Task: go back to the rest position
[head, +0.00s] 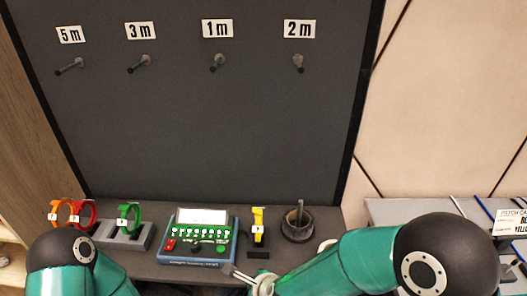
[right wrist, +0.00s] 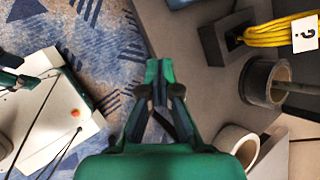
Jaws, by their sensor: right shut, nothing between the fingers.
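My right gripper (head: 252,280) is low at the front of the bench in the head view, in front of the tester box and the yellow cable. In the right wrist view it (right wrist: 160,75) is shut and empty, over the bench's front edge with blue carpet below. My left arm shows only as a rounded joint at the lower left of the head view. Green parts at the left edge of the right wrist view seem to be my left gripper (right wrist: 15,80), too small to read.
Orange (head: 58,211), red (head: 86,212) and green (head: 130,220) cables sit on holders at left. Labelled pegs (head: 218,62) on the wall are empty.

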